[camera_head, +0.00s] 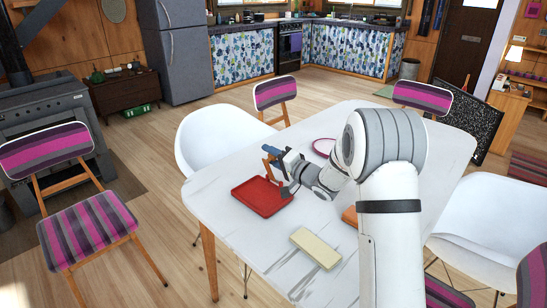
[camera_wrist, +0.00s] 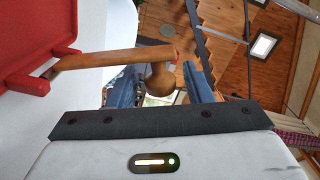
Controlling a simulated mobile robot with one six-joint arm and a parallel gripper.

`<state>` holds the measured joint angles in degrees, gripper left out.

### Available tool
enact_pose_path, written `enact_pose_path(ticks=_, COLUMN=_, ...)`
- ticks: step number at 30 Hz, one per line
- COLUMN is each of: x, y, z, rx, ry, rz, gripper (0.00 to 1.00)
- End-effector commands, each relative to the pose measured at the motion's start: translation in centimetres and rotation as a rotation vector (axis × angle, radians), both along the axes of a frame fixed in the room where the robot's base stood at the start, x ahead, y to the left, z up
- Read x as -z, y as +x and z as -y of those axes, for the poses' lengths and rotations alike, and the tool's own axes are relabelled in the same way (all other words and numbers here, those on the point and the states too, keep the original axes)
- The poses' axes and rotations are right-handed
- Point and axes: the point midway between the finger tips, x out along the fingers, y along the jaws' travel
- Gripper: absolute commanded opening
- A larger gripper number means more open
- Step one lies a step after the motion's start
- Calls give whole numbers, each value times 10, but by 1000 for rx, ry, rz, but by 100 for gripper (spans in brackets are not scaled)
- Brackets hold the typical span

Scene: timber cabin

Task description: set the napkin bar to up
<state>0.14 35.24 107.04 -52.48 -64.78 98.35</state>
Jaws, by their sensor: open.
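The napkin holder is a red tray (camera_head: 250,204) on the white table, and its red edge shows at upper left in the wrist view (camera_wrist: 30,40). The napkin bar (camera_wrist: 110,58) is a wooden rod running from the tray's red bracket to a rounded wooden knob (camera_wrist: 160,79). My gripper (camera_head: 270,154) is open at the tray's far right side. In the wrist view its blue fingers (camera_wrist: 160,88) stand on either side of the knob, with gaps visible.
On the white table (camera_head: 240,248) lie a beige block (camera_head: 315,248), an orange item (camera_head: 350,215) partly behind my arm, and a pink ring (camera_head: 324,146). A white chair (camera_head: 215,135) and striped chairs (camera_head: 85,220) stand around. The table's left front is clear.

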Motion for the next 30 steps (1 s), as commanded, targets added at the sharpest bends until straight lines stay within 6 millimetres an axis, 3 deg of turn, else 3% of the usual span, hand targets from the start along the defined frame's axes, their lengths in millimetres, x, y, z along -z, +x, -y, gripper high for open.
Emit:
enact_pose_path(ticks=3, x=0, y=0, z=0, rx=0, ry=0, rz=0, gripper=44)
enact_pose_path(ticks=19, x=0, y=0, z=-1, rx=-1, ry=0, rz=0, gripper=1)
enact_pose_path(ticks=30, x=-3, y=2, z=1, rx=0, ry=19, rz=-23, gripper=0)
